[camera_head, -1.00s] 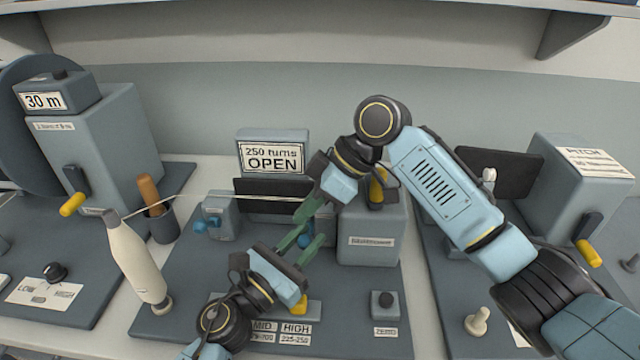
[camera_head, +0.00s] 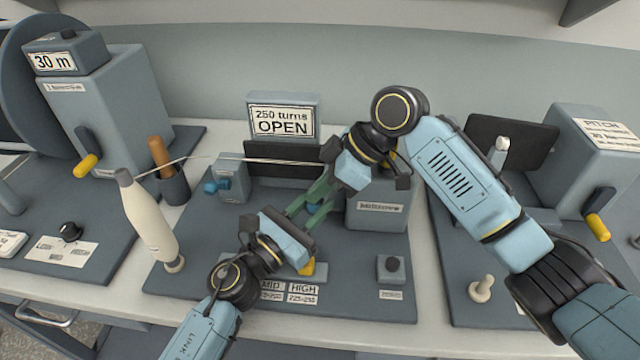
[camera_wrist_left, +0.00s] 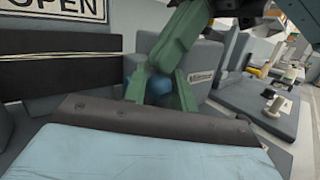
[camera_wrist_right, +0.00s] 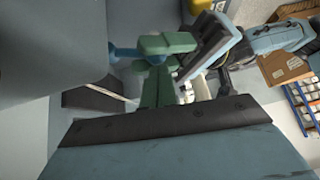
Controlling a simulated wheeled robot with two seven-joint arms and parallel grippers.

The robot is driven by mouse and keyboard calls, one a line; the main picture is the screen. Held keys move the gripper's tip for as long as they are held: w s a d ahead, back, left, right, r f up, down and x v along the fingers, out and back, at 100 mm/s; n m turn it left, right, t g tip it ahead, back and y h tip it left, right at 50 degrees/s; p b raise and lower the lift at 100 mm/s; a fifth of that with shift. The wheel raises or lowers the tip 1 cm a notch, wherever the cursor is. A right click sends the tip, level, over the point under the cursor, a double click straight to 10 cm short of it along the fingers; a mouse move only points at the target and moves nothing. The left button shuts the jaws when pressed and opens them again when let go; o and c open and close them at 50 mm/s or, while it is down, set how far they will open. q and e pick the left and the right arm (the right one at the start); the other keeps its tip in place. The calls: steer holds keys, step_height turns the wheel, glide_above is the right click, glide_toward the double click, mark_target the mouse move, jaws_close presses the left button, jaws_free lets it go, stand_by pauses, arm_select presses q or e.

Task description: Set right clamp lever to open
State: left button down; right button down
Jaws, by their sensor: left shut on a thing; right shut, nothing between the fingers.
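The right clamp lever (camera_wrist_left: 158,88) is a blue knob, seen low between the green fingers of my left gripper (camera_wrist_left: 160,95) in the left wrist view. The left gripper (camera_head: 306,211) is shut on it, beside the grey block at the right of the centre station. My right gripper (camera_head: 322,192) is shut and empty, reaching down from the upper right close to the left fingers. In the head view the fingers mostly hide the lever. The left clamp (camera_head: 228,180) has a blue lever. The sign (camera_head: 283,118) reads "250 turns OPEN".
A pale thread runs from the cream bobbin-shaped body (camera_head: 150,225) across to the clamps. A cup (camera_head: 172,185) with an orange-handled tool stands left of the left clamp. The grey block (camera_head: 376,208) crowds both grippers.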

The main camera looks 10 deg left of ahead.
arm_select(q)
steer(key=c, duration=1.5)
jaws_free()
steer(key=shift+r, duration=0.2)
arm_select(e)
steer(key=shift+s+d+f, duration=0.1)
steer(key=shift+f, duration=0.45)
arm_select(q)
steer(key=o, duration=0.4)
steer(key=shift+w, duration=0.1)
steer(key=shift+c, duration=0.2)
arm_select(e)
steer(key=shift+r, duration=0.2)
arm_select(q)
steer(key=shift+a+f, duration=0.1)
